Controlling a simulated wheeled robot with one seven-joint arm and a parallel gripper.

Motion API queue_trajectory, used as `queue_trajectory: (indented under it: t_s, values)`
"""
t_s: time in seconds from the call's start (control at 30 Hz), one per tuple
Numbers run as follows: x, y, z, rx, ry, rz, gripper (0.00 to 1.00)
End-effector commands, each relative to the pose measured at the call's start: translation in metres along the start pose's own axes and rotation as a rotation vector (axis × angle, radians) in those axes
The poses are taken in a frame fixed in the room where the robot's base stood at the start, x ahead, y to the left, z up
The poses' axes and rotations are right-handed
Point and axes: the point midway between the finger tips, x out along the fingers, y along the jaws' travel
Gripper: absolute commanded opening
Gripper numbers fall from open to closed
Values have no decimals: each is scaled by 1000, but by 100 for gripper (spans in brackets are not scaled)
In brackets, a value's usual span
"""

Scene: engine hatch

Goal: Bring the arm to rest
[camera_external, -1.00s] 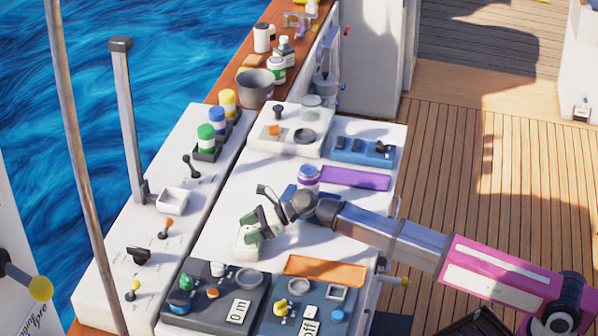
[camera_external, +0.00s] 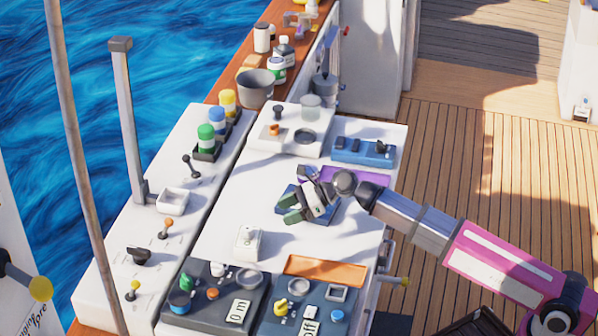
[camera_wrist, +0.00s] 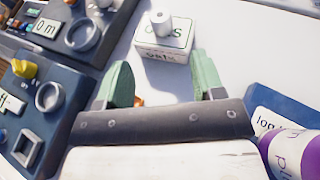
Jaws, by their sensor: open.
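My gripper (camera_external: 290,207) is open and empty above the white worktop (camera_external: 225,215). Its two green fingers also show apart in the wrist view (camera_wrist: 162,85). A small white box with a round knob (camera_external: 248,242) stands on the worktop, below and left of the gripper in the outside view. The box also shows beyond the fingertips in the wrist view (camera_wrist: 163,48), apart from them. My arm reaches in from the right side.
A blue plate (camera_external: 325,215) lies under and behind the gripper, and a purple jar (camera_wrist: 292,150) is close beside it. A purple tray (camera_external: 372,174), an orange tray (camera_external: 325,270) and dark control panels (camera_external: 215,310) lie around. The worktop's middle left is clear.

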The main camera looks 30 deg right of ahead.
Motion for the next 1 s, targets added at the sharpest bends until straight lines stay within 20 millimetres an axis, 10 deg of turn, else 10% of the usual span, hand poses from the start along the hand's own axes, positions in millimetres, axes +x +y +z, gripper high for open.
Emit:
queue_trajectory:
  t_s: [0.47, 1.0]
  values:
    - [-6, -3, -4, -16, 4, -8, 62]
    - [-199, -72, -127, -608, 274, -207, 62]
